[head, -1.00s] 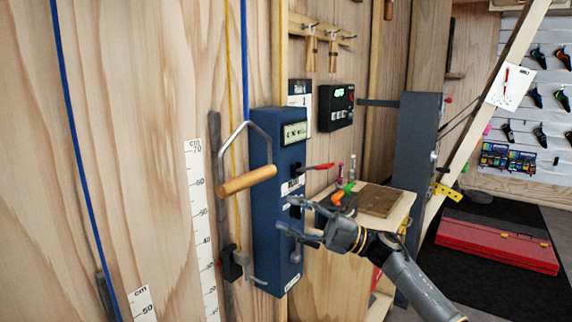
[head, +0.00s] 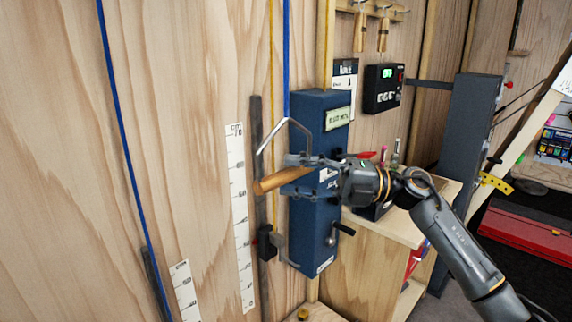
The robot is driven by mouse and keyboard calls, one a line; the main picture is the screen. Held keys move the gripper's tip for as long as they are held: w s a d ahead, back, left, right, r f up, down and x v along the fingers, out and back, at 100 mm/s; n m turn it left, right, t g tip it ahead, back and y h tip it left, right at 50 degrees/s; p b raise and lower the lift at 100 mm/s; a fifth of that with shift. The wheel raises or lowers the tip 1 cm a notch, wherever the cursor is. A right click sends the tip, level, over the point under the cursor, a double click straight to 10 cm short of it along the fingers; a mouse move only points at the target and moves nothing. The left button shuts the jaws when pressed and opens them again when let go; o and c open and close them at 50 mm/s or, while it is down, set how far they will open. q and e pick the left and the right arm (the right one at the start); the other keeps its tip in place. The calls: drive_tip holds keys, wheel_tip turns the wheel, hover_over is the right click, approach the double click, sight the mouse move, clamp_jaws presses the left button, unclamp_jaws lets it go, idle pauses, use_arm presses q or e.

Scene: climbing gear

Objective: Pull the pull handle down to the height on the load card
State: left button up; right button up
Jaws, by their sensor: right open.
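The pull handle is a wooden bar (head: 268,183) on a bent metal bracket, in front of the blue box (head: 316,238) in the head view. My right gripper (head: 288,175) is open at the handle, its fingers above and below the bar's right part, which they partly hide. I cannot tell whether they touch it. A white ruler strip marked in cm (head: 240,215) is on the wall left of the handle. A white printed card (head: 345,78) hangs behind the blue box; its text is too small to read. My left gripper is not in view.
A blue rope (head: 128,150) runs down the wall at left, near a second ruler strip (head: 185,290). A black device with a green display (head: 383,88) is on the wall. A wooden bench (head: 375,245) stands behind my right arm. A red case (head: 525,238) lies at right.

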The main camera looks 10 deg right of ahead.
drive_tip(key=shift+x, duration=1.1)
clamp_jaws()
drive_tip(key=shift+f, duration=0.1)
